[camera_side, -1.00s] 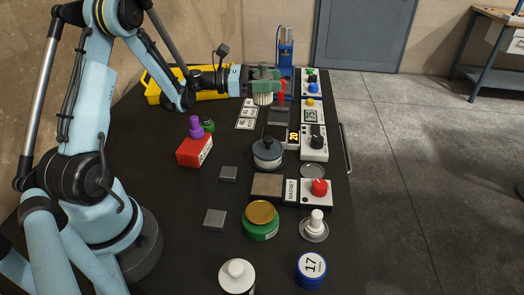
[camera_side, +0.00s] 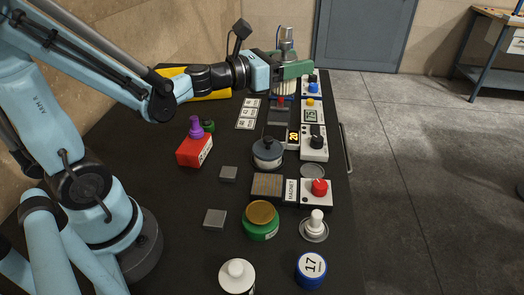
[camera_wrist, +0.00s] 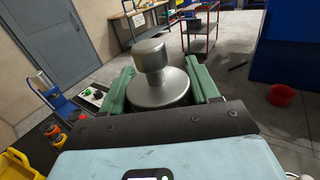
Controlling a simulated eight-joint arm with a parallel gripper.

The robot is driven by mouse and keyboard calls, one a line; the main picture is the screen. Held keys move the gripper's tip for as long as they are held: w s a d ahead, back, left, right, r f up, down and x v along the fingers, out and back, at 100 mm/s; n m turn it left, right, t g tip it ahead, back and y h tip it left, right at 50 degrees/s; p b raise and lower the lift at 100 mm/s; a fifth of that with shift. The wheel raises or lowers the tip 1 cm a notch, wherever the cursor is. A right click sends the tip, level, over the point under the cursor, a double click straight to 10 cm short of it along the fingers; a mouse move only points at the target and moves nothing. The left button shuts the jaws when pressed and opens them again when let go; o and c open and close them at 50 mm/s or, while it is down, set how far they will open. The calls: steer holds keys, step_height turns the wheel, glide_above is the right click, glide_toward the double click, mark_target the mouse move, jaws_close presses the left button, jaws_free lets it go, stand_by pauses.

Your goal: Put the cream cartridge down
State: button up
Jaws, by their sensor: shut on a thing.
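My gripper (camera_side: 292,69) has green jaws shut on the cream cartridge (camera_side: 284,88), at the far end of the black table. Its cream ribbed lower part shows below the jaws in the side view. In the wrist view, a silver top with a round knob (camera_wrist: 152,58) stands up between the two green jaws (camera_wrist: 162,75). The cartridge looks upright. The jaws hide much of its middle, and I cannot tell whether its underside touches anything.
A blue stand is mostly hidden behind my gripper. Control boxes with a blue button (camera_side: 312,79), a yellow button (camera_side: 310,102) and a dark knob (camera_side: 316,142) line the right side. A grey-lidded pot (camera_side: 267,152) and a red box (camera_side: 194,151) stand nearer. The yellow bin (camera_side: 208,94) is left.

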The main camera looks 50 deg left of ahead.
steer(key=s+n+y, duration=0.2)
steer(key=s+y, duration=0.1)
steer(key=s, duration=0.3)
steer(key=shift+s+d+f+y, duration=0.2)
steer(key=shift+d+f+y, duration=0.2)
steer(key=w+h, duration=0.1)
steer(key=w, duration=0.1)
steer(key=w+m+h, duration=0.1)
steer(key=w, duration=0.1)
steer(key=w+a+h, duration=0.1)
steer(key=w, duration=0.1)
steer(key=shift+w+r+m, duration=0.15)
steer(key=shift+r+m, duration=0.25)
steer(key=w+a+f+m+g+h, duration=0.3)
steer(key=a+f+m+h, duration=0.2)
steer(key=a+f+h, duration=0.3)
steer(key=shift+w+a+f, duration=0.25)
steer(key=shift+a+f, duration=0.1)
steer(key=shift+a, duration=0.65)
